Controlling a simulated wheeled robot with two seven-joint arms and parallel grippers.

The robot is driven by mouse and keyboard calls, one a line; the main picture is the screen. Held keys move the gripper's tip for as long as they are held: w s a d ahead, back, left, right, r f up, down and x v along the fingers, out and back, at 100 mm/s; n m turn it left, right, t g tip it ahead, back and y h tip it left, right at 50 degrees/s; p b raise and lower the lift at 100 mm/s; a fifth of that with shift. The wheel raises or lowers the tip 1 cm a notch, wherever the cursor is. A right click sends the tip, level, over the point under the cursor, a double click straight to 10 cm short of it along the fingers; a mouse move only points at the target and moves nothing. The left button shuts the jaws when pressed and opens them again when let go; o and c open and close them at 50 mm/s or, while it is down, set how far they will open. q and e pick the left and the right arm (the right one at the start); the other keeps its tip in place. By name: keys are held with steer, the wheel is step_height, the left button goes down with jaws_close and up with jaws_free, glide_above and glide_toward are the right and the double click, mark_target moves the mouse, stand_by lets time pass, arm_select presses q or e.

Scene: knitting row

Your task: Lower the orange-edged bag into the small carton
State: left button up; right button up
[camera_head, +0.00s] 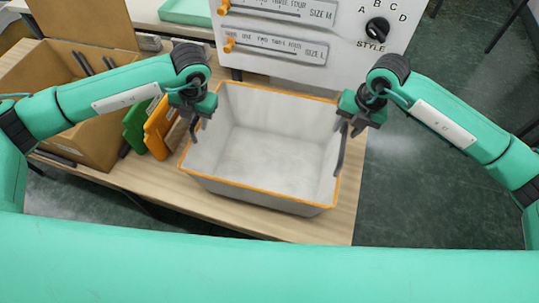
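The orange-edged bag (256,196) is a grey-white, open-topped, box-shaped container with an orange rim, upright and empty inside, in the middle of the head view. I cannot tell whether it rests on the table or hangs just above it. My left gripper (193,122) is at its left rim. My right gripper (342,150) is at its right rim, with a dark finger pointing down along that side. Whether either gripper is closed on the rim is unclear. An open brown cardboard carton (95,152) stands to the left; my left arm hides part of it.
A green panel (136,128) and an orange panel (158,128) stand between carton and bag. A white control board (300,45) with sliders and a style knob (377,29) rises behind. The wooden table (345,215) has bare strips at its front and right.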

arm_select(q)
steer(key=shift+a+f, duration=0.1)
steer(key=shift+f, duration=0.55)
arm_select(e)
steer(key=shift+a+f, duration=0.15)
steer(key=shift+f, duration=0.5)
arm_select(q)
steer(key=shift+c, duration=0.5)
arm_select(e)
steer(key=shift+c, duration=0.5)
arm_select(q)
jaws_close()
arm_select(e)
jaws_close()
